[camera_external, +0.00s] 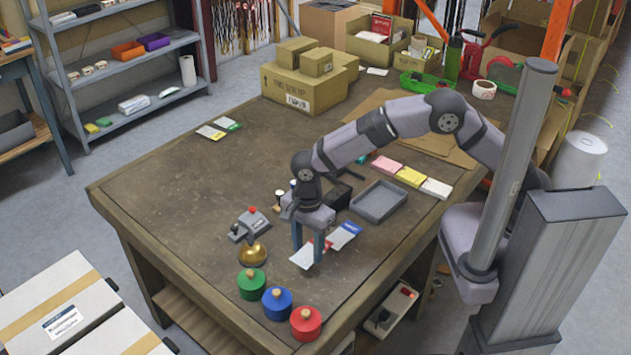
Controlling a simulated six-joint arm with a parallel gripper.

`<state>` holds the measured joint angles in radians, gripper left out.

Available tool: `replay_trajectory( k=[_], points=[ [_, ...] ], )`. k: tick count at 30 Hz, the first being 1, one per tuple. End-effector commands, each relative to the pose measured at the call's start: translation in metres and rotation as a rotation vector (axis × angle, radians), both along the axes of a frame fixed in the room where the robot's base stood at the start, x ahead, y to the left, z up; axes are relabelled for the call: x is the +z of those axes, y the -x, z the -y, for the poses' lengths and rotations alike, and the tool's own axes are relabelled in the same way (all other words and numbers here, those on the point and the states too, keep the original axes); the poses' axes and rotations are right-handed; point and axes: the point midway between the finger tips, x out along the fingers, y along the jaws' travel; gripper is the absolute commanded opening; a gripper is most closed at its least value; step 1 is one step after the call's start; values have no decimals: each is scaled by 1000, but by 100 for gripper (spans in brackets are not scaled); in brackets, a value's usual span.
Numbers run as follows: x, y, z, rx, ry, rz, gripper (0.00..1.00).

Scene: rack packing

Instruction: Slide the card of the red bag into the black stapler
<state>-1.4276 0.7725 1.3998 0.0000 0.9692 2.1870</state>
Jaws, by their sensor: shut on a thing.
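My gripper (308,255) points down over the front middle of the table, with its fingers at a flat bag with a white part and a red part, the red bag (302,259). It is shut on this bag, though the fingers hide part of it. The bag is low, at or just above the table top; I cannot tell which. A black block-like device, seemingly the black stapler (339,194), stands behind my gripper and is partly hidden by it. Its slot cannot be made out.
A blue-and-white bag (345,235) lies just right of the gripper. A grey device with a red knob (249,225) and a brass dome (253,254) stand left. Green (252,284), blue (277,303) and red pots (306,323) stand in front. A grey tray (379,201) lies behind right.

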Motion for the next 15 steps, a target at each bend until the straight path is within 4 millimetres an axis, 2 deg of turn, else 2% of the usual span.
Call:
replay_trajectory(
  k=[7,15],
  points=[
    [39,0,-1,0,-4,1,19],
    [56,0,0,0,-1,0,19]
  ],
)
